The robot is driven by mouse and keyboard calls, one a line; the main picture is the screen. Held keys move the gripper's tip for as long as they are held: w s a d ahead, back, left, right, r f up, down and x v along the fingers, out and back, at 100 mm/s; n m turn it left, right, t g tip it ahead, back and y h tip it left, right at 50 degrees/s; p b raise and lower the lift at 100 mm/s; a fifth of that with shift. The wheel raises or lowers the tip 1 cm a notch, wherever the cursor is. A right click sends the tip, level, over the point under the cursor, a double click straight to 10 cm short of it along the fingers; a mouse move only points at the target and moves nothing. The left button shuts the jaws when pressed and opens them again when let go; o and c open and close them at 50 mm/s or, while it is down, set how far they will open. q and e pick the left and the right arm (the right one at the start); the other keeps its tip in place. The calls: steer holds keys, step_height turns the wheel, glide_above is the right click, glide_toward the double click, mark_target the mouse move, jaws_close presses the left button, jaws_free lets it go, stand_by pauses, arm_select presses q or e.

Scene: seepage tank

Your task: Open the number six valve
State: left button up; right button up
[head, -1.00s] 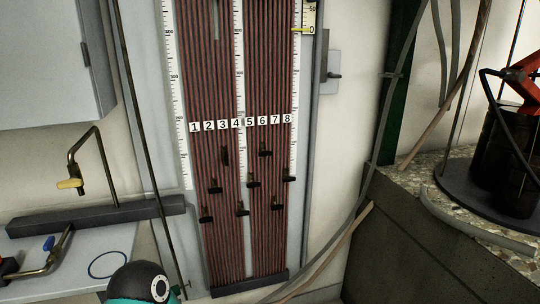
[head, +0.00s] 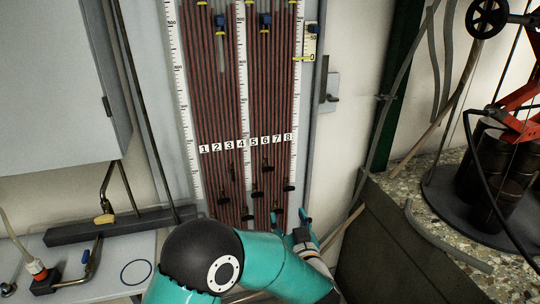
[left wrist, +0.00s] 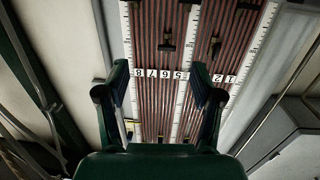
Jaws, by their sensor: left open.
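The tube board (head: 200,110) has red-brown tubes with labels 1 to 8 across it. The number six valve (head: 267,168), a small black handle, sits just below label 6 (head: 265,140). In the left wrist view, upside down, the valve (left wrist: 166,46) shows beyond the fingertips, and label 6 (left wrist: 166,75) lies between the fingers. My left gripper (head: 292,214) is open and empty, in front of the board's lower right, lower in the head view than the valve. Its spread fingers (left wrist: 160,70) show in the left wrist view. My right gripper is not in view.
Several other black handles, such as one under label 5 (head: 255,191) and one under label 8 (head: 289,187), sit close around. A stone-topped ledge (head: 385,185) with a red and black apparatus (head: 515,110) is at right. A grey cabinet (head: 60,90) is at left.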

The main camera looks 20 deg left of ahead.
mark_target(270, 170)
arm_select(q)
steer(key=w+a+r+n+y, duration=0.1)
steer(key=w+a+r, duration=0.2)
steer(key=w+a, duration=0.6)
steer(key=w, duration=0.4)
steer(key=shift+w+a+r, duration=0.15)
steer(key=shift+w+r, duration=0.1)
steer(key=shift+r, duration=0.05)
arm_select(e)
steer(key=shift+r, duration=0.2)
arm_select(q)
steer(key=c, duration=1)
steer(key=shift+d, duration=0.2)
steer(key=shift+c, duration=0.8)
steer(key=shift+a, duration=0.15)
